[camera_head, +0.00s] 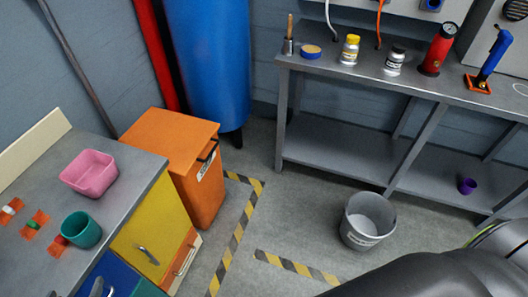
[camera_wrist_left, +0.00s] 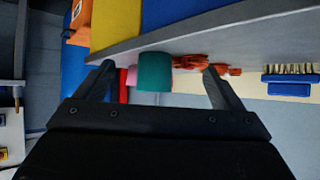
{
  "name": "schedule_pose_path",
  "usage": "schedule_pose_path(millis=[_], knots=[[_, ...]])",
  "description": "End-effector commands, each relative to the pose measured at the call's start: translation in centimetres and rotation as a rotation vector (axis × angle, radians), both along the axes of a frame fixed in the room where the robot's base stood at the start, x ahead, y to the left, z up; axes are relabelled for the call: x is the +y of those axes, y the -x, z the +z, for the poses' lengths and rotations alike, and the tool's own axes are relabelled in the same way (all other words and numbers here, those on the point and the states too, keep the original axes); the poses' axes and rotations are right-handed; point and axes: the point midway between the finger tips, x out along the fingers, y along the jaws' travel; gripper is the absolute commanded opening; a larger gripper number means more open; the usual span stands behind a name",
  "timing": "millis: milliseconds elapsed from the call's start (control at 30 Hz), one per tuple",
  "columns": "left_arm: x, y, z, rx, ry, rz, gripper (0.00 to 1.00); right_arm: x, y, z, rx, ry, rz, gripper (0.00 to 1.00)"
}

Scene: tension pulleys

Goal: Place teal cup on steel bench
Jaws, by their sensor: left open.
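The teal cup (camera_head: 81,230) stands upright on the grey counter (camera_head: 135,172) at the left, in front of a pink tub. The teal cup (camera_wrist_left: 155,72) also shows in the left wrist view, framed between the fingertips of my left gripper (camera_wrist_left: 158,72), which is open and empty. The fingers look clear of the cup; the exact gap cannot be told. The grey steel bench (camera_head: 420,88) stands along the back wall at the right, with a lower shelf (camera_head: 335,160). My right gripper is in neither view.
A pink tub (camera_head: 90,174) and several orange-red items (camera_head: 35,222) lie near the cup. The bench top holds a yellow-capped bottle (camera_head: 349,50), a red cylinder (camera_head: 437,50) and a blue tool (camera_head: 490,62). A grey bucket (camera_head: 367,220) stands on the floor.

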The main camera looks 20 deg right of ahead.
Motion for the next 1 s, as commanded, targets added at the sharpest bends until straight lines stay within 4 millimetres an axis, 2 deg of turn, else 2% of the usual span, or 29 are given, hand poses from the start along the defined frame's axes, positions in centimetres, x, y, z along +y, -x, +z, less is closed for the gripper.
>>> schedule_pose_path(millis=[33,200,400,567,1000], knots=[[0.1,-0.6,1.4,-0.042,0.002,-0.013,0.89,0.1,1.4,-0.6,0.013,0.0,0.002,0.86],[0.0,-1.9,4.4,-0.151,0.023,-0.042,0.89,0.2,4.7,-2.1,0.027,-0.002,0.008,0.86],[0.0,-2.6,5.8,-0.21,0.034,-0.059,0.89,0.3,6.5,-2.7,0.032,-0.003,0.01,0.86],[-0.1,-4.5,5.2,-0.218,0.04,-0.059,0.89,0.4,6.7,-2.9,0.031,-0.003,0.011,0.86],[-0.4,-12.3,2.0,-0.214,0.038,-0.059,0.89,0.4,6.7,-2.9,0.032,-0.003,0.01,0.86]])
